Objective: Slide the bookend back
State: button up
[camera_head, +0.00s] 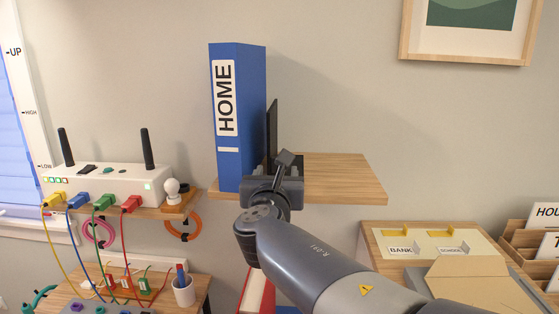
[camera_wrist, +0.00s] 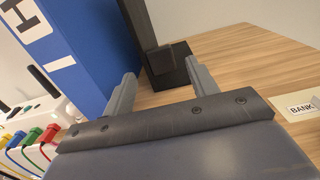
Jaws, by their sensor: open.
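The bookend is a dark upright plate (camera_head: 272,128) on the wooden shelf (camera_head: 345,178), just right of the blue HOME binder (camera_head: 238,120). In the wrist view the bookend (camera_wrist: 168,62) shows a black upright and a small block at its foot. The blue binder (camera_wrist: 85,50) stands to its left; I cannot tell if they touch. My gripper (camera_head: 285,165) is at the shelf's front edge, before the bookend. In the wrist view its two fingers (camera_wrist: 160,95) are apart, with the bookend's foot just beyond and between them. The arm hides the bookend's lower part in the head view.
The shelf right of the bookend is bare. A white router (camera_head: 105,188) with coloured cables stands on a lower shelf at left. A desk with BANK and SCHOOL labels (camera_head: 425,249) and a wooden letter rack (camera_head: 520,240) are at lower right. A framed picture (camera_head: 470,30) hangs above.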

jog(key=w+p, duration=0.1)
jog(key=w, duration=0.5)
jog(key=shift+w+d, duration=0.15)
jog(key=shift+w, duration=0.05)
jog(key=shift+c, duration=0.4)
